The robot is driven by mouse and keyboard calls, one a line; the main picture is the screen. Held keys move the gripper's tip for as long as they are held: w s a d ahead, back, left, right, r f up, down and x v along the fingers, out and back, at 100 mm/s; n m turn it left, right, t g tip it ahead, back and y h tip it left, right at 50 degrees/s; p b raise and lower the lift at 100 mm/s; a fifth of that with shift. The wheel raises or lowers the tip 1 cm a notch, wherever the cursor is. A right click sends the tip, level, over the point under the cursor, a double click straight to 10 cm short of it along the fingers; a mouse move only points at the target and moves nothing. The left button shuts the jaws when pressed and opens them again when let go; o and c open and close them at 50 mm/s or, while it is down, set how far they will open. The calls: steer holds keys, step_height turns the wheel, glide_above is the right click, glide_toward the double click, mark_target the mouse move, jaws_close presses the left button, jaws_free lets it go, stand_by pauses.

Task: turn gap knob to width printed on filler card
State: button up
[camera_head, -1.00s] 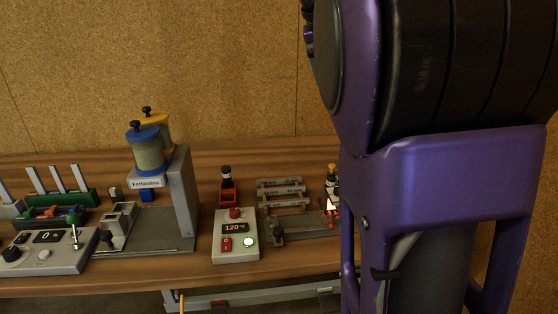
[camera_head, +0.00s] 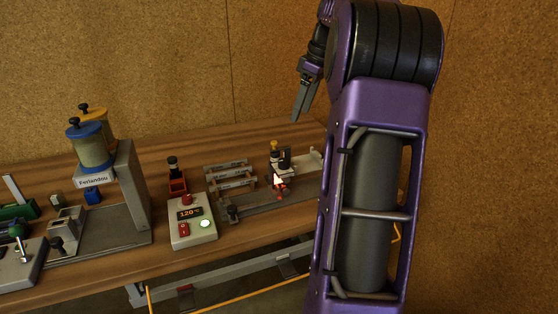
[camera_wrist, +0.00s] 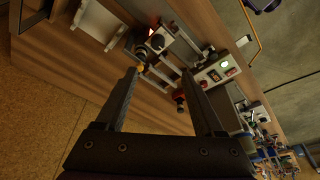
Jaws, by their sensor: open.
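My gripper (camera_head: 299,116) hangs over the right end of the bench in the head view, apart from the objects. In the wrist view my gripper (camera_wrist: 160,73) has its two fingers spread, with nothing between them. I cannot tell for sure which part is the gap knob. A small black knob (camera_head: 57,244) sits low on the front of the grey stand (camera_head: 132,178) at the left. A white label reading "Ferlandou" (camera_head: 93,181) is on that stand, below a blue-lidded jar (camera_head: 88,147). I cannot make out a filler card or a printed width.
A control box (camera_head: 193,226) showing 120 °C has a red knob and a lit green button. A rack of grey bars (camera_head: 230,172) stands behind it. A black-and-white fixture (camera_head: 279,163) stands near the bench's right end.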

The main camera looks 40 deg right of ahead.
steer(key=s+d+n, duration=0.1)
steer(key=d, duration=0.1)
steer(key=b, duration=0.3)
glide_toward(284, 160)
steer(key=shift+t+y, duration=0.4)
steer(key=x, duration=0.8)
steer(key=shift+s+d+f, duration=0.25)
steer(key=shift+s+f, duration=0.05)
steer(key=shift+f, duration=0.15)
steer(key=shift+c, duration=0.2)
jaws_close()
